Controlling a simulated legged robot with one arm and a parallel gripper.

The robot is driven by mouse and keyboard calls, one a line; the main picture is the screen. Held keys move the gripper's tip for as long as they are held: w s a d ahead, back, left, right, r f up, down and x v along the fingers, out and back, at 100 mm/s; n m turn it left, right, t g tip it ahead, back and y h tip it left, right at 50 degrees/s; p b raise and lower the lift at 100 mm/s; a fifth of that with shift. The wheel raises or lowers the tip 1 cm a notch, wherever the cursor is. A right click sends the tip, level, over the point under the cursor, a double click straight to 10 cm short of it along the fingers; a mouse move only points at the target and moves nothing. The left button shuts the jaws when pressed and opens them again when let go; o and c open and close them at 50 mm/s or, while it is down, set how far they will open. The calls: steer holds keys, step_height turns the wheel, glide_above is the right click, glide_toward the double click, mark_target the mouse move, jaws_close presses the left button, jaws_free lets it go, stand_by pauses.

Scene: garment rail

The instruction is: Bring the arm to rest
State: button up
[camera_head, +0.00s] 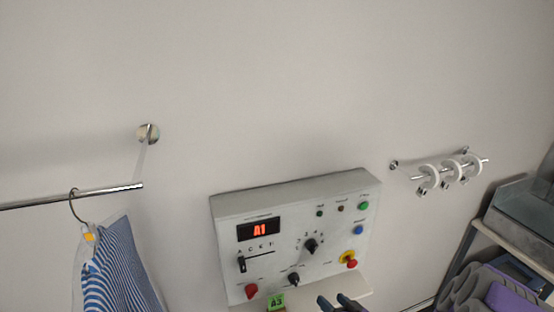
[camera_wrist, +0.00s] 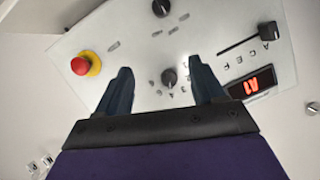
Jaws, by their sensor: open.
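My gripper (camera_wrist: 159,88) is open in the wrist view, with its two dark fingers apart and nothing between them. Beyond the fingers is the white control panel (camera_wrist: 130,45), with knobs, a slider and a red display. In the head view only the dark fingertips of my gripper (camera_head: 339,302) show at the bottom edge, in front of the lower right of the control panel (camera_head: 285,262). The rest of my arm is hidden below the frame. The panel's display (camera_head: 259,229) shows red characters.
A rail (camera_head: 70,197) on the left holds a blue-striped garment (camera_head: 118,270) on a hanger. A short rail on the right carries white rings (camera_head: 452,168). A shelf (camera_head: 500,238) with grey and purple items stands at the lower right. The upper wall is bare.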

steer(key=s+d+f+n+g+h+b, duration=0.1)
steer(key=s+d+g+h+b, duration=0.4)
steer(key=s+g+b, duration=0.5)
steer(key=s+a+r+g+b, duration=0.1)
steer(key=s+a+b, duration=0.1)
steer(key=s, duration=0.7)
steer(key=s+a+r+m+g+b, duration=0.1)
steer(key=s+a, duration=0.3)
steer(key=s, duration=0.4)
steer(key=s+a+r+m+g+h+b, duration=0.1)
steer(key=s+a+r+g+b, duration=0.1)
steer(key=s, duration=0.7)
steer(key=shift+s+a+r+g+b, duration=0.3)
steer(key=shift+a+r+g+b, duration=0.15)
steer(key=shift+r+b, duration=0.25)
